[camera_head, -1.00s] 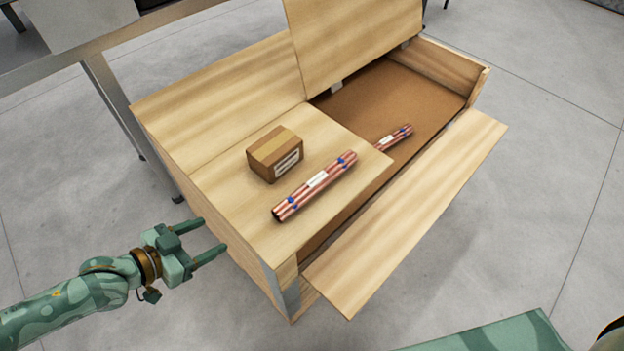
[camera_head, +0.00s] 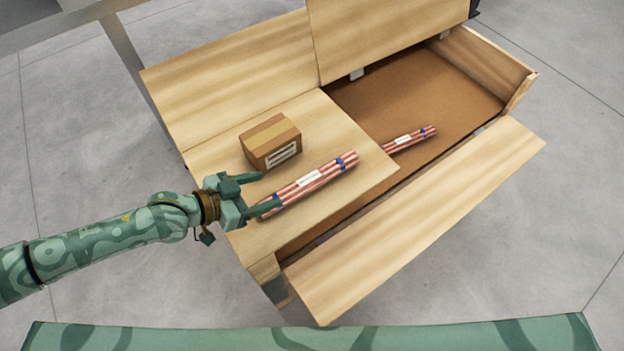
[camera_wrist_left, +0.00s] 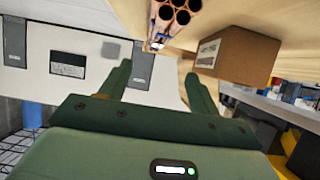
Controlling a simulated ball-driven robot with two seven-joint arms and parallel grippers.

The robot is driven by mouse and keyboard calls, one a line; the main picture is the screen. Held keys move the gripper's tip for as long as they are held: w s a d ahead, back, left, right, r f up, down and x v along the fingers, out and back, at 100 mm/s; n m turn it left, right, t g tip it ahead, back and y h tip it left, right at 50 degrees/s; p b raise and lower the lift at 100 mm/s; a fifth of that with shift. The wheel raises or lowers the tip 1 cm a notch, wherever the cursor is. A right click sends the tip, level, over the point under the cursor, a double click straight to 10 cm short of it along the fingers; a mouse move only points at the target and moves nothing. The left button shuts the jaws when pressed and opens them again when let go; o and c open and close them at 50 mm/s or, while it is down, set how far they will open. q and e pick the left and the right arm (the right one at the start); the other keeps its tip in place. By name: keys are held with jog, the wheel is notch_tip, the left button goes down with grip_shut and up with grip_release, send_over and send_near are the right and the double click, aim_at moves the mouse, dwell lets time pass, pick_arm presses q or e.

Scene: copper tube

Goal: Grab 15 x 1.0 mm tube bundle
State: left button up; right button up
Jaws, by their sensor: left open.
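A bundle of copper tubes (camera_head: 312,180) with blue bands and a white label lies on the closed part of the wooden chest's top. Its open tube ends (camera_wrist_left: 175,14) show at the top of the left wrist view. A second, similar bundle (camera_head: 408,139) lies partly in the open compartment, its near end hidden by the lid edge. The label print is too small to read. My left gripper (camera_head: 270,190) is open and empty at the near left end of the first bundle; one finger overlaps that end in the head view. My right gripper is out of view.
A cardboard box (camera_head: 270,142) stands on the lid just behind the first bundle; it also shows in the left wrist view (camera_wrist_left: 236,56). The raised lid panel (camera_head: 385,35) stands behind the open compartment. The lowered front flap (camera_head: 420,215) juts out along the chest's front.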

pick_arm(q)
jog(key=b, duration=0.1)
send_near(305, 181)
jog(key=x, duration=0.3)
jog(key=shift+w+a, duration=0.1)
jog(key=shift+w, duration=0.15)
jog(key=b+x, duration=0.1)
jog(key=x, duration=0.4)
jog(key=shift+s+f+b, duration=0.1)
jog(key=shift+s+b, duration=0.1)
jog(key=shift+b, duration=0.1)
jog(key=shift+w+d+f, duration=0.15)
jog(key=shift+w+d, duration=0.1)
jog(key=shift+d, duration=0.2)
jog(key=c, duration=1.1)
grip_shut()
jog(key=shift+r, duration=0.2)
